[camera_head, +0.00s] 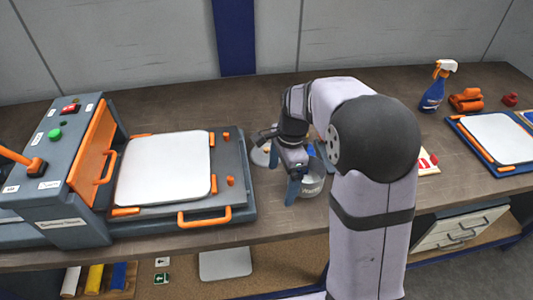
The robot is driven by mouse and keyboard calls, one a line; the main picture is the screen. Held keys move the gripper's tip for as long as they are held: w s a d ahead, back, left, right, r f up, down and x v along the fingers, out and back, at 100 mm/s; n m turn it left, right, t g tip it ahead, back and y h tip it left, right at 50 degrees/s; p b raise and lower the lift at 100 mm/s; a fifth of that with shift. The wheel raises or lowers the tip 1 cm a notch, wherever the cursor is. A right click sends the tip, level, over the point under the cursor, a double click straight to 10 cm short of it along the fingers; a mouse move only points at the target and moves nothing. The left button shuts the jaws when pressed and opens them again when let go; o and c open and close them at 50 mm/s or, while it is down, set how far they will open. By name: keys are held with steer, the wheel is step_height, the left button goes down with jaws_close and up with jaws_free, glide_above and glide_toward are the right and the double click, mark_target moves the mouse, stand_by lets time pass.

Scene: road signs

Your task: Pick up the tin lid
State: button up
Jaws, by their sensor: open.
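My gripper (308,174) reaches down over the workbench, its blue fingers spread apart, one at the front left and one at the back right. A pale round tin (312,189) with dark lettering stands under and between the fingers. My gripper and arm hide part of it. I cannot make out the tin lid clearly, nor whether a finger touches the tin. A pale round item (261,157) shows partly behind the gripper on the left; I cannot tell what it is.
A grey press machine (62,190) with orange handles stands left, beside a plate holding a white blank sign (165,168). At right are a spray bottle (434,92), orange items (466,100) and another white panel (498,137). A red-and-white packet (428,162) lies right of my arm.

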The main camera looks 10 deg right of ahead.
mark_target(268, 150)
steer(key=w+r+m+t, duration=0.1)
steer(key=w+m, duration=0.2)
steer(key=w, duration=0.1)
steer(key=w+r+m+t+y, duration=0.1)
steer(key=w+m, duration=0.3)
steer(key=w, duration=0.1)
steer(key=w+d+r+m+t+y, duration=0.1)
steer(key=w+m, duration=0.2)
steer(key=w, duration=0.1)
steer(key=shift+w+d+r+m, duration=0.1)
steer(key=shift+w+m, duration=0.2)
steer(key=shift+w, duration=0.05)
steer(key=shift+s+p+x, duration=0.1)
steer(key=shift+p+x, duration=0.3)
steer(key=shift+x, duration=1.45)
steer(key=shift+s+p+x, duration=0.15)
steer(key=shift+p+x, duration=0.25)
steer(key=shift+x, duration=1.45)
